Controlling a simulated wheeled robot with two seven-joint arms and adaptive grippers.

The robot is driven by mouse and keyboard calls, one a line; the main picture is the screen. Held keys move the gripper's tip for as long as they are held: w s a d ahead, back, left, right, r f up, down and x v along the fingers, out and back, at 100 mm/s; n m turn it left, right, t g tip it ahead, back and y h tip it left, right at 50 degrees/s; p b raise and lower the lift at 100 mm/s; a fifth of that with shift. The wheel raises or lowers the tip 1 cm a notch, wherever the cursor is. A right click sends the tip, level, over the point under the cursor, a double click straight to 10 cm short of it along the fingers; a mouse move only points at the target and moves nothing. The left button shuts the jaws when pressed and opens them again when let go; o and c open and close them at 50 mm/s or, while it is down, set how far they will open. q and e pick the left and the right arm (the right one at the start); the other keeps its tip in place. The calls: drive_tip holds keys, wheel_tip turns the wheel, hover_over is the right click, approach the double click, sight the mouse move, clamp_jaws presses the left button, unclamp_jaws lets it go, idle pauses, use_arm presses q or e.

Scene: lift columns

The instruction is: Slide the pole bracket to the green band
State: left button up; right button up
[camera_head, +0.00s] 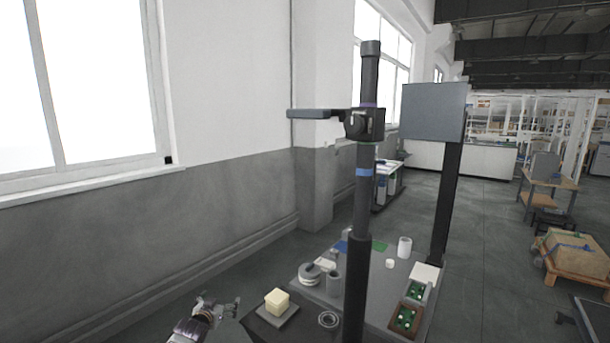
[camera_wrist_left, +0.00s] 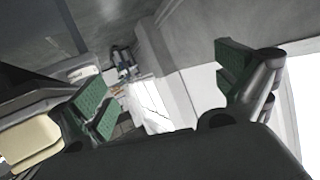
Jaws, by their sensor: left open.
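The dark pole (camera_head: 361,203) stands upright in the middle of the head view. The pole bracket (camera_head: 372,124) is a black collar around its upper part, with a flat grey arm (camera_head: 318,114) reaching left. A blue band (camera_head: 364,172) circles the pole below the bracket. A thin purple band (camera_head: 367,105) shows at the bracket's top edge. I cannot make out a green band clearly. My left gripper (camera_head: 218,306) is low at the left, far below the bracket and apart from it. In the left wrist view its green-padded fingers (camera_wrist_left: 168,88) are spread and empty. My right gripper is not in view.
A cream block (camera_head: 277,300) sits on a dark plate near my left gripper. A grey table (camera_head: 375,307) holds cups, small parts and green boards around the pole's foot. A panel on a post (camera_head: 434,111) stands right of the bracket. Air left of the pole is clear.

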use_arm(q)
drive_tip(key=s+d+r+t+h, duration=0.15)
drive_tip(key=d+r, duration=0.25)
drive_tip(key=r, duration=0.8)
drive_tip(key=d+r+t+h, duration=0.1)
drive_tip(key=d+r+t, duration=0.15)
drive_tip(key=r, duration=1.05)
drive_tip(key=s+d+r+t+h, duration=0.15)
drive_tip(key=d+r, duration=0.35)
drive_tip(key=r, duration=0.7)
drive_tip(key=s+d+r+m+h, duration=0.1)
drive_tip(key=s+d+r, duration=0.15)
drive_tip(key=r, duration=0.25)
drive_tip(key=s+d+r+h, duration=0.2)
drive_tip(key=s+r, duration=0.2)
drive_tip(key=r, duration=0.1)
drive_tip(key=s+d+r+m+h, duration=0.1)
drive_tip(key=s+d+r, duration=0.1)
drive_tip(key=s+r, duration=0.25)
drive_tip(key=m+g+h+b, duration=0.1)
drive_tip(key=m+h, duration=0.2)
drive_tip(key=h, duration=0.2)
approach(303, 116)
drive_tip(key=shift+v, duration=1.2)
drive_tip(key=shift+w+r, duration=0.1)
drive_tip(key=shift+r, duration=0.1)
drive_tip(key=shift+p+x, duration=2.2)
drive_tip(key=shift+x, duration=4.55)
drive_tip(key=shift+f, duration=0.1)
